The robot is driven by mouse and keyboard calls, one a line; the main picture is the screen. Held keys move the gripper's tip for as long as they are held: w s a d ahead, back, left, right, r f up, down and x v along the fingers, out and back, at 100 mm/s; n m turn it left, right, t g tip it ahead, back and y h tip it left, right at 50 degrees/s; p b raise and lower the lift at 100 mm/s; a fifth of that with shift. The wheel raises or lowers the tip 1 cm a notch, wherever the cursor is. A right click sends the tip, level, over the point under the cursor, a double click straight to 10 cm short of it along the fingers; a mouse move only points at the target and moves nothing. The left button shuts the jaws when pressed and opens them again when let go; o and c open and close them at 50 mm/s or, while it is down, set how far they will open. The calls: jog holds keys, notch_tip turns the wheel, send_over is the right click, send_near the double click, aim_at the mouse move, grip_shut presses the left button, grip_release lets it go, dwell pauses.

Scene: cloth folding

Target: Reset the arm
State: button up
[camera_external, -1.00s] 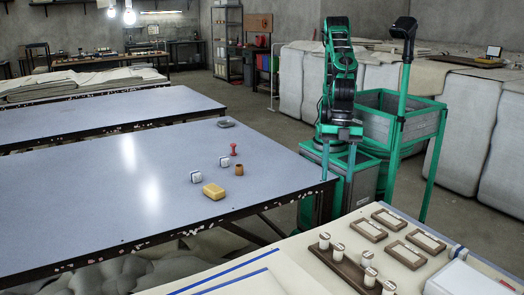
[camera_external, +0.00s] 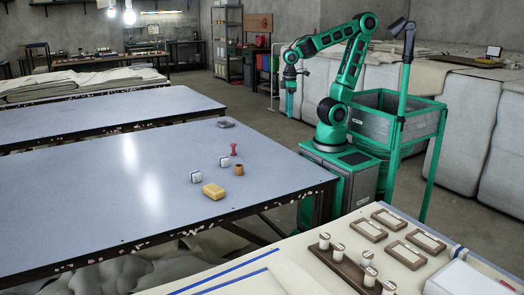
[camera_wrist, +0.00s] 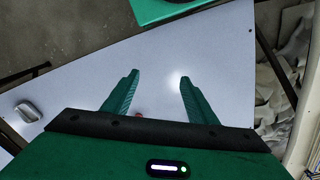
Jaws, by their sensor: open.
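My gripper (camera_external: 290,112) hangs from the bent green arm in the external view, pointing down above and beyond the right end of the blue-grey table (camera_external: 120,200). In the wrist view my gripper (camera_wrist: 158,82) has its two green fingers wide apart, with nothing held between them. The table top (camera_wrist: 220,70) lies below the fingers, clear of them. A small red thing (camera_wrist: 139,114) shows near the base of the left finger, mostly hidden by my gripper's body.
On the table are a red stamp-like piece (camera_external: 233,149), two white cubes, a yellow block (camera_external: 213,191), a brown cup (camera_external: 239,170) and a grey dish (camera_external: 225,123). A bin frame (camera_external: 380,125) stands right of my base. A cloth-covered worktable (camera_external: 290,270) fills the front.

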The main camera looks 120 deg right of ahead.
jog(key=s, duration=0.1)
jog(key=s+m, duration=0.1)
jog(key=s, duration=0.1)
jog(key=shift+d+f, duration=0.15)
jog(key=shift+f, duration=0.25)
jog(key=shift+w, duration=0.1)
